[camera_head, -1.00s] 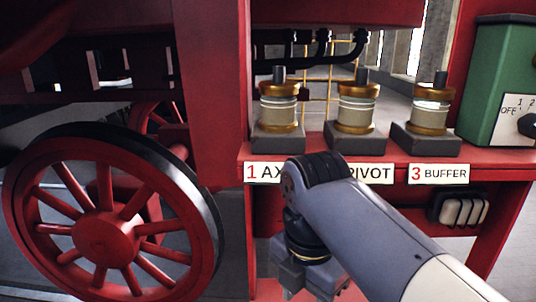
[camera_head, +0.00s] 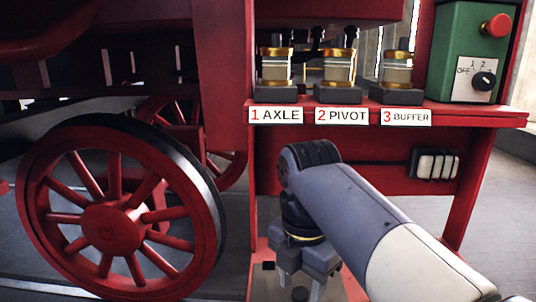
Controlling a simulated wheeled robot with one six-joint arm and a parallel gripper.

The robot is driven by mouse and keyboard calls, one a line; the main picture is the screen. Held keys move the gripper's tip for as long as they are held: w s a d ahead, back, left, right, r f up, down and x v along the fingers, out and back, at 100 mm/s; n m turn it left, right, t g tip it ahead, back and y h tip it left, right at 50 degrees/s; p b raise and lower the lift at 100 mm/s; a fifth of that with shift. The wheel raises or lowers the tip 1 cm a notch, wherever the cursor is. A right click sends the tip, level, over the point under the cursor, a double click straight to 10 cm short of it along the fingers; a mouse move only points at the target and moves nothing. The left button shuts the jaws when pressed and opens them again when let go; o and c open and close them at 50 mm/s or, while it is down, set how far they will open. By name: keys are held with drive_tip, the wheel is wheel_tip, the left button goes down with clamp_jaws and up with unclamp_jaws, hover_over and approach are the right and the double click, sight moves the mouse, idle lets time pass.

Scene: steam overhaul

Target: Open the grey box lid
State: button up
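My gripper (camera_head: 300,284) points down at the lower middle of the head view, below the red bench. A grey flat surface (camera_head: 265,288) lies below and behind the fingers, cut off by the bottom edge. It may be the grey box lid, but I cannot tell for certain. A dark round knob (camera_head: 300,294) shows low between the fingers, seemingly on that surface. I cannot tell any contact. My arm hides the area to the right.
The red bench (camera_head: 460,117) carries three brass-banded pots labelled 1 AXLE (camera_head: 275,72), 2 PIVOT (camera_head: 339,72) and 3 BUFFER (camera_head: 397,74). A green switch box (camera_head: 462,40) with a red button stands right. A red spoked wheel (camera_head: 112,229) fills the left. White-ribbed fixture (camera_head: 435,164) hangs below the bench.

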sight(301, 291)
wheel_tip(301, 291, up, 7)
drive_tip(key=shift+s+f+p, duration=0.1)
drive_tip(key=shift+f+p, duration=0.05)
drive_tip(key=shift+p, duration=0.4)
drive_tip(key=shift+f, duration=0.1)
